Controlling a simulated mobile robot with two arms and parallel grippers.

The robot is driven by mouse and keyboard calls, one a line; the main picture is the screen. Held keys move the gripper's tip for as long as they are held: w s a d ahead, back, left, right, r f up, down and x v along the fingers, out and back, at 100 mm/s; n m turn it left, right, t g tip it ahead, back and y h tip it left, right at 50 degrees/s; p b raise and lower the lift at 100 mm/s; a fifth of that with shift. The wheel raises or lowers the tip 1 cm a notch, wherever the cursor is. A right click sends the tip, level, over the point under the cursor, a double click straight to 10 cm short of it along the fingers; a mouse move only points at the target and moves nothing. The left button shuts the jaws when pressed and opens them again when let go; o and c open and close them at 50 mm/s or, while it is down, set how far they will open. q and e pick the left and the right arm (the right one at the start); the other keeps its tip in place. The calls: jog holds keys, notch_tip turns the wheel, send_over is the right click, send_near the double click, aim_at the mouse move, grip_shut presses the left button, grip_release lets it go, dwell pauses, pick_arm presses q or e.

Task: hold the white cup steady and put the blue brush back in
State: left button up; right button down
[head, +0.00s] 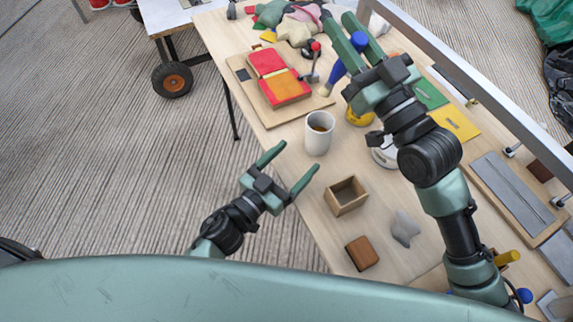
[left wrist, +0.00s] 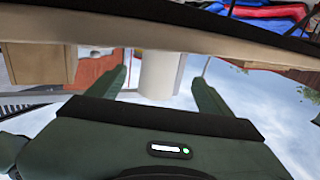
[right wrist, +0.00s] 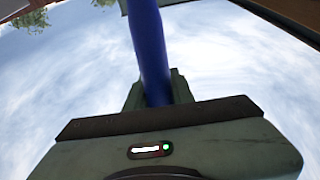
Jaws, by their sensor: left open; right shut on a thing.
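The white cup (head: 318,140) stands upright on the wooden table, with something brown visible inside. My left gripper (head: 299,159) is open just in front of it, at the table's edge. In the left wrist view the cup (left wrist: 159,74) appears between the spread fingers, not gripped. My right gripper (head: 341,22) is shut on the blue brush (head: 336,72), above the table's far side. The brush tilts, its pale bristle end pointing down and left, above and beyond the cup. Its blue handle also shows in the right wrist view (right wrist: 150,55); the bristles are hidden there.
A board with a red and orange box (head: 282,80) lies beyond the cup. A yellow container (head: 358,117) stands to the cup's right. A small open wooden box (head: 346,196), a grey lump (head: 405,228) and a brown block (head: 362,253) lie nearer.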

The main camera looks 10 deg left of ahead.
aim_at(311, 144)
pick_arm(q)
jog(key=x, duration=0.9)
jog(key=shift+w+d, duration=0.25)
jog(key=shift+w, duration=0.05)
jog(key=c, duration=1.6)
jog(key=shift+a, duration=0.1)
pick_arm(e)
jog(key=w+a+f+n+g, duration=0.1)
jog(key=w+a+f+g, duration=0.2)
jog(key=f+g, duration=0.2)
jog(key=shift+w+a+f+n+h, duration=0.35)
jog(key=shift+a+f+n+h, duration=0.05)
jog(key=shift+f, duration=1.2)
